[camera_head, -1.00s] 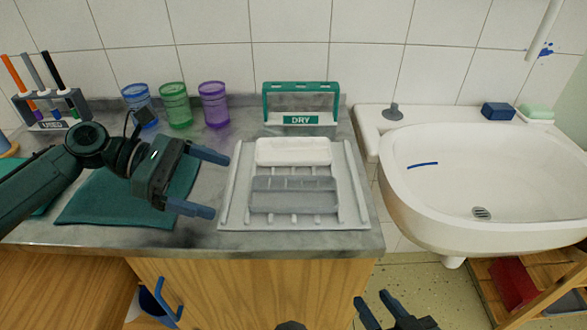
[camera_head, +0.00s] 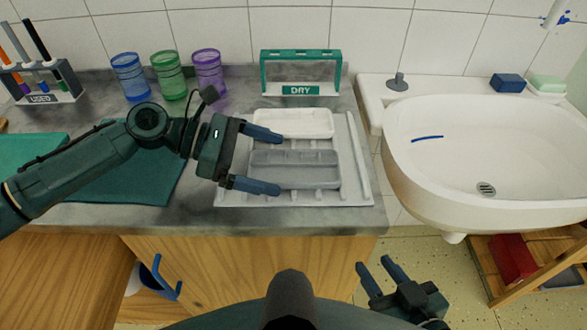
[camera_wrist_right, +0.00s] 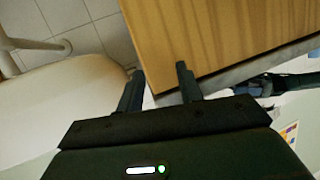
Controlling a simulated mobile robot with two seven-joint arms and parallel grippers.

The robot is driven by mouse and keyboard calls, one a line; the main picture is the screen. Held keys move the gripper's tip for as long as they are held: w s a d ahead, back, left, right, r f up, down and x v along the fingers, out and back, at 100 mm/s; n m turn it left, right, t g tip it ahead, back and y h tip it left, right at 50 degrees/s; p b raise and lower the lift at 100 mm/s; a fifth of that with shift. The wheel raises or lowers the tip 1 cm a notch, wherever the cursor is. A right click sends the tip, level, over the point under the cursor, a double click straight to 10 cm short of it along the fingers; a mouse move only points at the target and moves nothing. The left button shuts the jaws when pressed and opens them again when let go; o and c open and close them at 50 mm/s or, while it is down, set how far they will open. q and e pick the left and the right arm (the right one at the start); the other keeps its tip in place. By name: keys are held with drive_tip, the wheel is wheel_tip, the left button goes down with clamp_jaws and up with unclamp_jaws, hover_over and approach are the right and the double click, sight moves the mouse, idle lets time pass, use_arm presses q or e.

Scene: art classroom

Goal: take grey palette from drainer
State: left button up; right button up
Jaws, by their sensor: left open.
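The grey palette (camera_head: 295,169) lies in the white drainer (camera_head: 358,188) on the counter, in front of a white palette (camera_head: 292,123). My left gripper (camera_head: 279,162) is open at the left end of the grey palette. Its fingers point right, one near the gap between the palettes and one near the grey palette's front left corner. I cannot tell whether they touch it. My right gripper (camera_head: 376,268) is open and empty, low in front of the cabinet. It also shows in the right wrist view (camera_wrist_right: 157,88), its fingers apart.
A green DRY rack (camera_head: 301,72) stands behind the drainer. Blue, green and purple cups (camera_head: 209,73) stand at the back left. A USED brush holder (camera_head: 41,96) and a teal cloth (camera_head: 125,180) are further left. A white sink (camera_head: 485,150) is on the right.

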sight(294, 169)
use_arm(q)
drive_tip(key=shift+x, duration=1.15)
drive_tip(key=c, duration=1.1)
drive_tip(key=shift+r, duration=0.1)
